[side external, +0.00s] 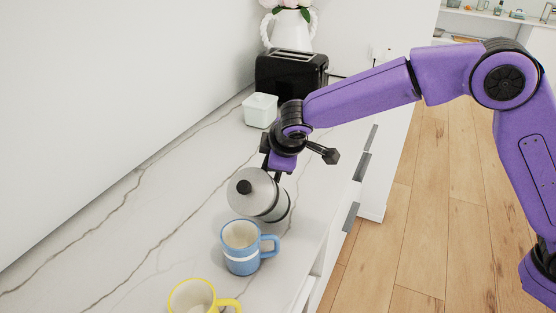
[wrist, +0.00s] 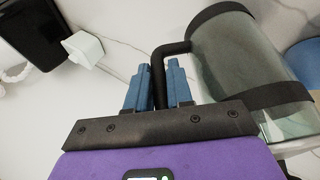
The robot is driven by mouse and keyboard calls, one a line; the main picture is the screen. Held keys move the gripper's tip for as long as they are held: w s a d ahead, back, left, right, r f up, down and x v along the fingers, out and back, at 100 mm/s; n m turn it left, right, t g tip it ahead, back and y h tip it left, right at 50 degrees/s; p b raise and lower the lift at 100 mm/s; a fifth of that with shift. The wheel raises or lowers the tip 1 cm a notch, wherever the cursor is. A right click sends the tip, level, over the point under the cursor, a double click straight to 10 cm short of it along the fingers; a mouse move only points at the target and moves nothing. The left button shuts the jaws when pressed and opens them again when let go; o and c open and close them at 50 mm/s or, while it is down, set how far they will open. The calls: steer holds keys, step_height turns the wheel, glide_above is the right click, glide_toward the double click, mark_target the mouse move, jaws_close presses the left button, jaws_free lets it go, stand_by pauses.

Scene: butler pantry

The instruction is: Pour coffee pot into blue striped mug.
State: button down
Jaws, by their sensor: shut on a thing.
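The coffee pot (side external: 265,198) is silver-grey with a black lid knob. In the side view it is held tilted, its top toward the lower left, just behind the blue striped mug. My gripper (wrist: 158,90) is shut on the pot's black handle in the wrist view, and the pot's glassy body (wrist: 238,62) lies to the right of the fingers. The blue striped mug (side external: 243,262) has a white band and stands upright on the counter, handle to the right. A sliver of blue (wrist: 304,58) shows at the wrist view's right edge. I cannot see any liquid flowing.
A yellow mug (side external: 190,297) stands in front of the blue one, partly cut off. A pale lidded box (side external: 260,110), a black toaster (side external: 291,75) and a white vase (side external: 291,32) stand behind. The marble counter (side external: 150,215) is clear to the left.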

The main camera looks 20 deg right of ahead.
steer(key=shift+s+a+r+n+t+h, duration=0.15)
steer(key=shift+r+t+h, duration=0.2)
steer(key=shift+r, duration=0.25)
steer(key=shift+s+a+r+n+t+h, duration=0.15)
steer(key=shift+r+t+h, duration=0.1)
steer(key=shift+r+t, duration=0.25)
steer(key=shift+s+a+r+t+h, duration=0.15)
steer(key=shift+r+t+h, duration=0.2)
steer(key=shift+r, duration=0.3)
stand_by(0.9)
steer(key=shift+s+a+r+n+t+h, duration=0.1)
steer(key=shift+s+a+r+t+h, duration=0.2)
steer(key=shift+r+t, duration=0.15)
steer(key=shift+s+a+r+n+t+h, duration=0.15)
steer(key=shift+s+r+t+h, duration=0.15)
steer(key=shift+r, duration=0.3)
steer(key=shift+s+a+r+n+t+h, duration=0.15)
steer(key=shift+a+r+t+h, duration=0.1)
steer(key=shift+r+t, duration=0.25)
stand_by(2.4)
